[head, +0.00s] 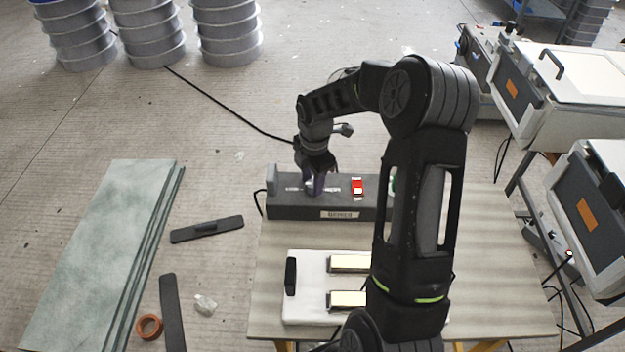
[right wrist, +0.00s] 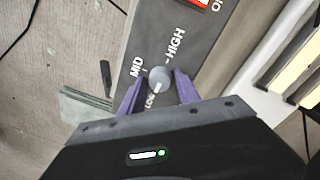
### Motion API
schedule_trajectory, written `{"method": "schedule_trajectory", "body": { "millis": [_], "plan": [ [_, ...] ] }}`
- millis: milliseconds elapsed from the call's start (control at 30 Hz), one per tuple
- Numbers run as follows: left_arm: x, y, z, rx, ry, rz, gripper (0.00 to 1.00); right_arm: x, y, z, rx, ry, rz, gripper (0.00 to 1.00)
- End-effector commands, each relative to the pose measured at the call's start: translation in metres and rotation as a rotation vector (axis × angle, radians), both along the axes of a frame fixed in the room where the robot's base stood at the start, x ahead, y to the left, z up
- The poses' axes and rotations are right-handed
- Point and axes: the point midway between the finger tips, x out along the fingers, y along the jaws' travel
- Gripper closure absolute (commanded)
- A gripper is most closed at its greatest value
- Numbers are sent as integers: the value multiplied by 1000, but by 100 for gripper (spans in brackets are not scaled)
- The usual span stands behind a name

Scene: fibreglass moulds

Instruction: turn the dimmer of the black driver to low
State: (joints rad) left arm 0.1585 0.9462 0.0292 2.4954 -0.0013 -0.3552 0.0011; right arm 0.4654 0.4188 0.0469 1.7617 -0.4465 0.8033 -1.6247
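The black driver (head: 290,208) is a long dark box at the back left of the table. In the right wrist view its top (right wrist: 200,65) carries a round grey dimmer knob (right wrist: 159,75) with LOW, MID and HIGH printed around it. A pale mark on the knob points toward LOW, whose label is partly covered. My right gripper (head: 316,190) is over the driver. In the right wrist view its purple fingers (right wrist: 158,80) stand apart on either side of the knob, with gaps visible. My left gripper is out of view.
A red switch (head: 357,186) sits on the driver, right of the knob. A white panel (head: 306,292) with two pale lit strips lies nearer on the table (head: 490,270). White-lidded machines (head: 560,80) stand right. Green-grey sheets (head: 100,250) lie on the floor left.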

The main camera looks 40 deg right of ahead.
Motion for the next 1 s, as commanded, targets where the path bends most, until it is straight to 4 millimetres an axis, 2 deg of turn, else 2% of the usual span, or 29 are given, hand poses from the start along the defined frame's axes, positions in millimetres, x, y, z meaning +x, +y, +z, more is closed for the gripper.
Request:
{"method": "schedule_trajectory", "body": {
  "millis": [167, 533, 1000],
  "plan": [
    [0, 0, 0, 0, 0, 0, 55, 0, 0, 0, 0, 1, -1, 47],
    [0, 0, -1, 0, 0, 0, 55, 0, 0, 6, 0, 0, -1, 47],
    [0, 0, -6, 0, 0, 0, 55, -4, 0, 72, 0, 0, -2, 47]
  ]
}}
